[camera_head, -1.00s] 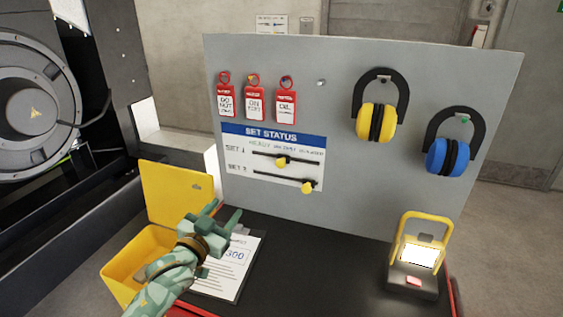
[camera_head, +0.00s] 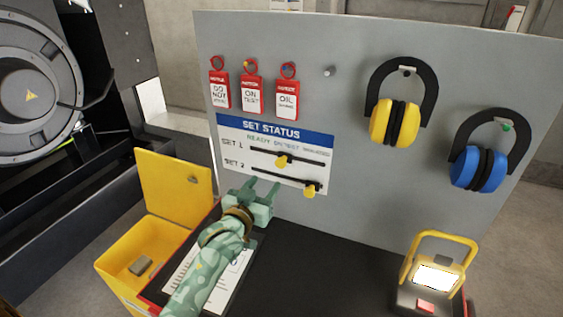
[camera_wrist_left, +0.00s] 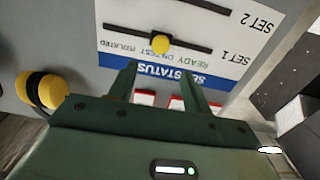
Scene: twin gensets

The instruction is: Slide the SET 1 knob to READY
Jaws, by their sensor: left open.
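The SET STATUS board (camera_head: 235,135) is on the grey upright panel, with READY, ON TEST and ISOLATED labels from left to right. The yellow SET 1 knob (camera_head: 283,161) sits mid-slot, under ON TEST. It also shows in the left wrist view (camera_wrist_left: 160,44), where the board appears upside down. The yellow SET 2 knob (camera_head: 310,191) is lower, toward the right end of its slot. My left gripper (camera_head: 260,187) is open and empty, below and left of the SET 1 knob, apart from it. Its two fingers (camera_wrist_left: 160,74) point toward the board. My right gripper is out of view.
Red tags (camera_head: 252,92) hang above the board. Yellow earmuffs (camera_head: 395,122) and blue earmuffs (camera_head: 478,168) hang to the right. A yellow open box (camera_head: 120,262) and a clipboard (camera_head: 237,283) are near my left arm. A lamp (camera_head: 433,278) stands at right on the dark tabletop.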

